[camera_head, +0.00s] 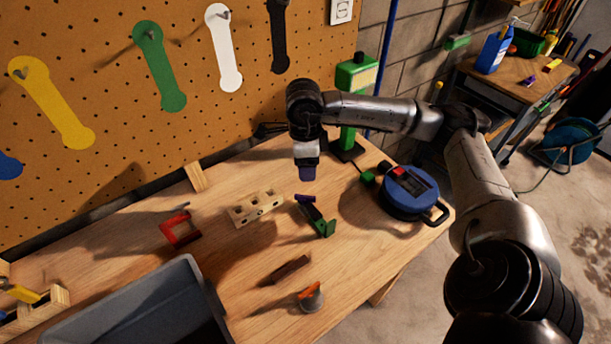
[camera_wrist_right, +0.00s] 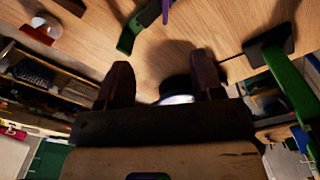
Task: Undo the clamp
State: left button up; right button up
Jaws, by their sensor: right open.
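A dark bar with a green jaw and a purple part (camera_head: 316,218) lies on the wooden bench; it looks like a clamp. Its green end also shows in the right wrist view (camera_wrist_right: 128,40). A red frame-shaped piece with a thin grey bar (camera_head: 180,230) lies further left and may also be a clamp. I cannot tell whether either grips anything. My right gripper (camera_head: 307,174) hangs above and behind the green and purple piece, apart from it. In the wrist view its two dark fingers (camera_wrist_right: 163,82) are spread with nothing held. My left gripper is not in view.
A wooden block with holes (camera_head: 256,208) lies left of the green piece. A blue round reel (camera_head: 410,192) and a green stand (camera_head: 350,110) are at right. A grey bin (camera_head: 140,308) fills the front left. An orange-topped piece (camera_head: 310,296) stands in front. A pegboard (camera_head: 100,110) rises behind.

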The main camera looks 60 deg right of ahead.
jog(key=shift+o, duration=1.4)
jog(key=d+m, duration=0.1)
jog(key=w+d+m+g+y+p, duration=0.1)
jog(key=d, duration=0.1)
jog(key=shift+w+m+y, duration=0.1)
jog(key=shift+m+y, duration=0.2)
jog(key=shift+o, duration=1.1)
jog(key=m, duration=0.1)
jog(key=d+m, duration=0.1)
jog(key=m, duration=0.1)
jog(key=m+y, duration=0.1)
jog(key=m, duration=0.1)
jog(key=shift+w+d+f, duration=0.2)
jog(key=shift+w+d, duration=0.2)
jog(key=m+y, duration=0.2)
jog(key=m, duration=1.1)
send_near(305, 199)
jog(key=x, duration=0.7)
jog(key=shift+b, duration=0.4)
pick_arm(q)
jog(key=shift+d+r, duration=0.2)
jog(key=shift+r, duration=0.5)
pick_arm(e)
jog(key=shift+s+a+f+h, duration=0.1)
jog(key=shift+a+f+h, duration=0.15)
jog(key=shift+f, duration=0.35)
jog(key=shift+c, duration=0.2)
